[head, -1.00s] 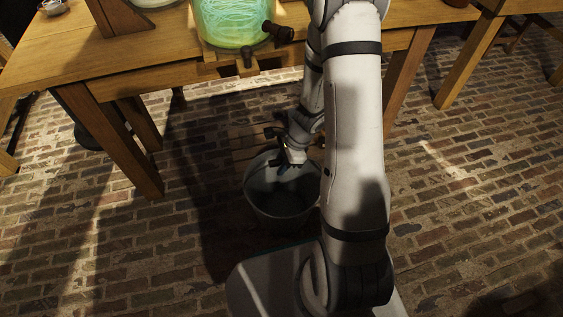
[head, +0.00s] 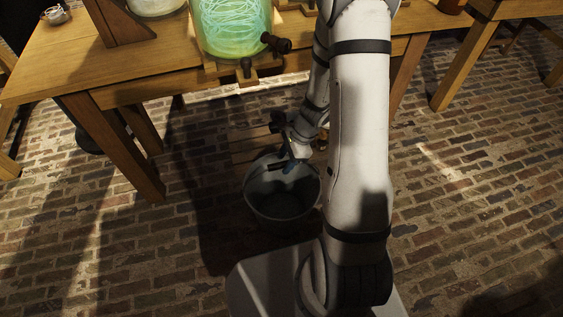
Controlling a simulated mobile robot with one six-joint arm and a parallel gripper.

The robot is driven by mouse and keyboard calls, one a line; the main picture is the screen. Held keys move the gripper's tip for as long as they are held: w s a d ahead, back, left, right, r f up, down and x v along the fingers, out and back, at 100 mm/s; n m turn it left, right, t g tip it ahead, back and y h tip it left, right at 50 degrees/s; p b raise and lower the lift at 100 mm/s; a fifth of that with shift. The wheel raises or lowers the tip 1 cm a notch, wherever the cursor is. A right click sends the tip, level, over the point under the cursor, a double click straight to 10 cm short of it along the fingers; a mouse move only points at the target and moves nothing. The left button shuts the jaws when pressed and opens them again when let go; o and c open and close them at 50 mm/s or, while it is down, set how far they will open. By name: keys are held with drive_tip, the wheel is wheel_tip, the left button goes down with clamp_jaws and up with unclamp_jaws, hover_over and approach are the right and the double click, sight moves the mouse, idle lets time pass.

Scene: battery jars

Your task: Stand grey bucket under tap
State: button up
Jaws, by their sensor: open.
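The grey bucket (head: 258,213) stands upright on the brick floor in front of the table, beside my base. It looks empty. A glass jar of glowing green liquid (head: 230,30) stands on the table, with a dark tap (head: 246,68) at its lower front, over the table's front edge. The bucket is on the floor below and nearer to me than the tap. My gripper (head: 284,165) is open at the bucket's far rim, fingers pointing down. I cannot tell whether they touch or straddle the rim. My arm hides part of the area right of the bucket.
A low slatted wooden stand (head: 245,150) lies on the floor behind the bucket, partly under the table (head: 40,85). A table leg (head: 118,150) stands to the left. Brick floor left of the bucket is clear. Another table (head: 480,40) stands at right.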

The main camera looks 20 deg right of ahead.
drive_tip(key=p+v, duration=0.3)
drive_tip(key=v, duration=0.4)
drive_tip(key=shift+r, duration=0.1)
drive_tip(key=s+a+r+n+h, duration=0.1)
drive_tip(key=s+r+n+h, duration=0.1)
drive_tip(key=s+r+n, duration=0.4)
drive_tip(key=s+a+r+n+t+h, duration=0.1)
drive_tip(key=s+a+r+n+h, duration=0.1)
drive_tip(key=s+r+n, duration=0.5)
wheel_tip(320, 180, up, 9)
drive_tip(key=n, duration=0.5)
drive_tip(key=shift+s+a+r, duration=0.2)
drive_tip(key=shift+s, duration=0.1)
